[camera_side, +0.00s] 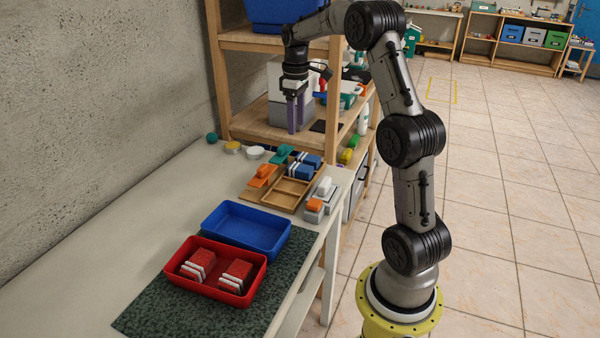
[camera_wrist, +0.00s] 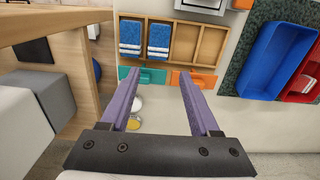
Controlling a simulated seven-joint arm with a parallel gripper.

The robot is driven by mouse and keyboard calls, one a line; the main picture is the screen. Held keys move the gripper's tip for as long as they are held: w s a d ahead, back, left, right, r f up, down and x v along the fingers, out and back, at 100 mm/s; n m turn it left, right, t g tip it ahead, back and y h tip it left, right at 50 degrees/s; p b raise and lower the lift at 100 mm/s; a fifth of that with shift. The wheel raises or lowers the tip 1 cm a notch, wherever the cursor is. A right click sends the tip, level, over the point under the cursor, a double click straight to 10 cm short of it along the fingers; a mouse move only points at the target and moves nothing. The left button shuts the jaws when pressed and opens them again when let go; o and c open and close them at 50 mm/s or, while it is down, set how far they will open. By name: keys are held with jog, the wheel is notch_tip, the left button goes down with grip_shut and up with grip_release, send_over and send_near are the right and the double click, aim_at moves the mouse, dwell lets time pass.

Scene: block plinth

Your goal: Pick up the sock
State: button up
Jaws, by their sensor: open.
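I cannot make out anything that is clearly a sock in either view. My gripper (camera_side: 296,113) points down with its two purple fingers apart, above the far end of the white table near the wooden shelf. In the wrist view my gripper (camera_wrist: 159,75) is open, with nothing held between the fingers. Red pieces with white stripes (camera_side: 236,275) lie in a red tray (camera_side: 258,284) at the near end of the table. Blue pieces with white stripes (camera_wrist: 158,40) sit in a wooden compartment tray (camera_wrist: 208,45).
A blue tray (camera_side: 270,247) stands empty beside the red tray, on a dark green mat (camera_side: 150,318). Orange (camera_side: 262,173) and teal (camera_side: 282,153) blocks lie near the wooden tray. The wooden shelf (camera_side: 218,70) rises close to my gripper. The table's left side is clear.

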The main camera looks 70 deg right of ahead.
aim_at(299, 167)
jog(key=f, duration=1.4)
jog(key=shift+s+d, duration=0.2)
jog(key=shift+s, duration=0.1)
jog(key=shift+c, duration=0.3)
jog(key=c, duration=0.9)
